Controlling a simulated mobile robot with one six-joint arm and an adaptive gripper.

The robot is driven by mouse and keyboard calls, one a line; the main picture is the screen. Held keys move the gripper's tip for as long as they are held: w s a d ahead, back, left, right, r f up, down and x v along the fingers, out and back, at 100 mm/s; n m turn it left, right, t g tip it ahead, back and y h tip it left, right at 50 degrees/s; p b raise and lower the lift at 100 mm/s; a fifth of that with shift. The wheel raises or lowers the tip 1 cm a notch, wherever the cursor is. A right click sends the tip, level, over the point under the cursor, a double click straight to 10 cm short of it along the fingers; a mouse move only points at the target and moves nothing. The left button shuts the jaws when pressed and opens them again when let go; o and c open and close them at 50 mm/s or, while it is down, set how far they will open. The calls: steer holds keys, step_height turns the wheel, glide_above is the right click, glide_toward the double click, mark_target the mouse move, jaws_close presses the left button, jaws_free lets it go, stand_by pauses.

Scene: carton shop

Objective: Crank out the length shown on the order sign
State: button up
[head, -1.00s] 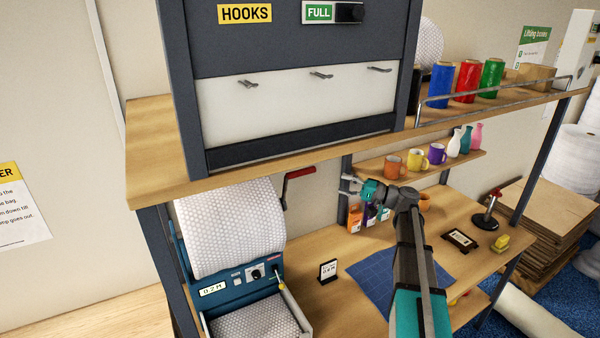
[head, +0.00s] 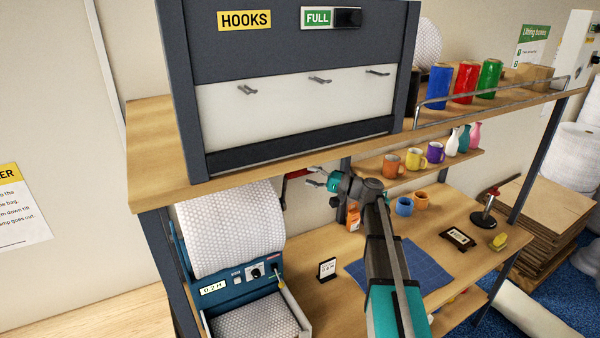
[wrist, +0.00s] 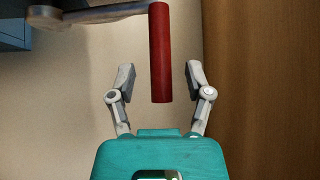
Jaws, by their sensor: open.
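A bubble-wrap roll (head: 232,228) sits in a blue dispenser (head: 238,290) at the lower left, with a small display (head: 213,286) that seems to read 0.2 M. The red crank handle (wrist: 160,52) hangs from a grey crank arm (wrist: 95,15) in the wrist view. In the head view the red crank (head: 297,174) is partly hidden under the shelf. My gripper (wrist: 158,82) is open. Its two fingers stand on either side of the handle's lower end, with gaps on both sides. The order sign (head: 327,270) is a small white card on the table; its text is too small to read surely.
A wooden shelf (head: 150,165) runs above my gripper. More mugs and vases stand on a small shelf (head: 400,178).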

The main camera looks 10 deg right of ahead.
mark_target(301, 173)
steer(key=shift+x, duration=1.8)
jaws_close()
